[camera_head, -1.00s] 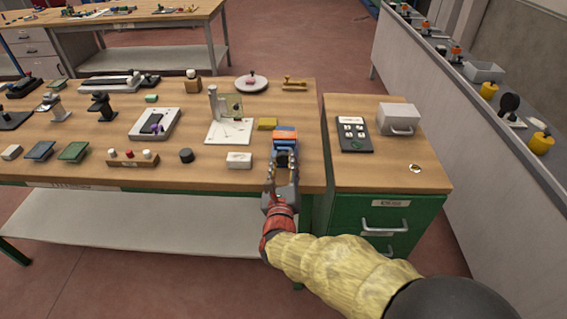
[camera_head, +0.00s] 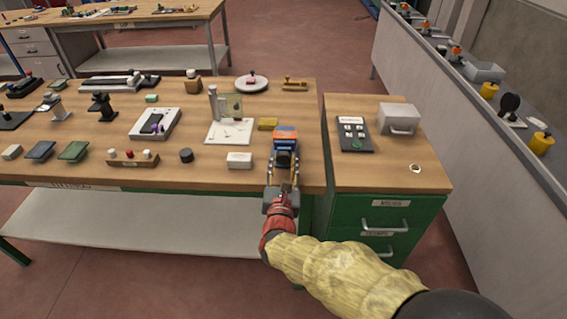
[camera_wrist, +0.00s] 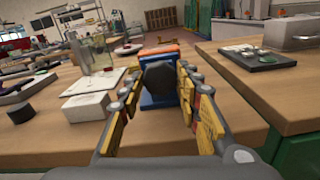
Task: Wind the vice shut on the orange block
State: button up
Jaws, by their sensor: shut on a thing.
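The blue vice (camera_head: 277,154) stands near the right front edge of the wooden bench. The orange block (camera_head: 285,134) sits at its top; it also shows behind the knob in the wrist view (camera_wrist: 160,51). How tightly the jaws sit on the block is hidden. A dark faceted knob (camera_wrist: 160,75) is on the vice's near side, facing me. My gripper (camera_head: 284,167) reaches in level from the front, with one finger on each side of the knob. In the wrist view my gripper (camera_wrist: 160,88) is shut on the knob. The finger pads hide the knob's sides.
A green drawer cabinet (camera_head: 385,215) stands to the right, across a narrow gap.

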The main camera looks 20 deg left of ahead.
jog(key=shift+f, duration=0.25)
jog(key=o, duration=1.2)
jog(key=shift+r, duration=0.15)
jog(key=shift+c, duration=0.2)
jog(key=v, duration=1.2)
